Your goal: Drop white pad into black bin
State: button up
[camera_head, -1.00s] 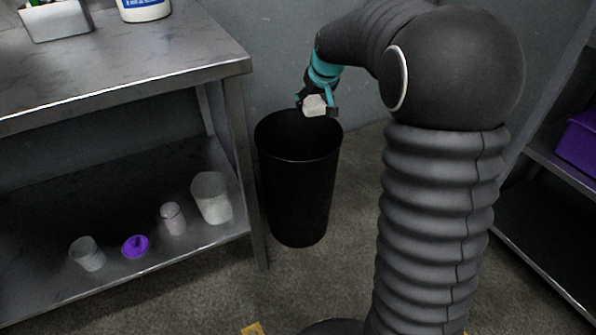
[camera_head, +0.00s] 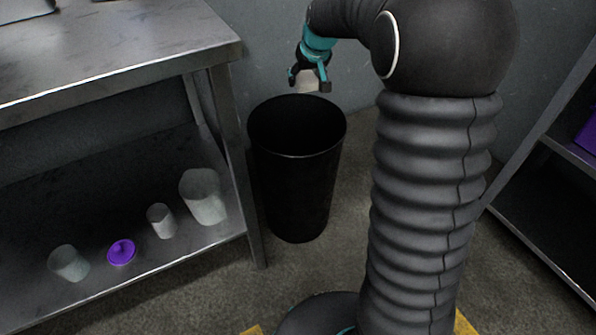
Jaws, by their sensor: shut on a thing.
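The black bin (camera_head: 296,195) stands upright on the floor, right of the steel table, with its open mouth facing up. My gripper (camera_head: 309,88) is above the far part of the bin's mouth, pointing down. It is shut on the white pad (camera_head: 307,87), which shows as a small pale patch between the fingers. The fingers hide part of the pad. The pad looks to be above the rim; its exact height cannot be told. The inside of the bin is dark.
The steel table (camera_head: 120,60) stands left of the bin, its leg close to the bin. Its lower shelf (camera_head: 150,275) holds several pale cups and a purple lid (camera_head: 121,252). A rack with a purple box (camera_head: 588,135) is at the right. A grey wall is behind the bin.

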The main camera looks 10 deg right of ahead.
notch_tip(320, 180, down, 13)
jog(key=b, duration=1)
jog(key=shift+f+b, duration=0.15)
jog(key=shift+b, duration=0.25)
jog(key=o, duration=1.1)
jog(key=v, duration=1.2)
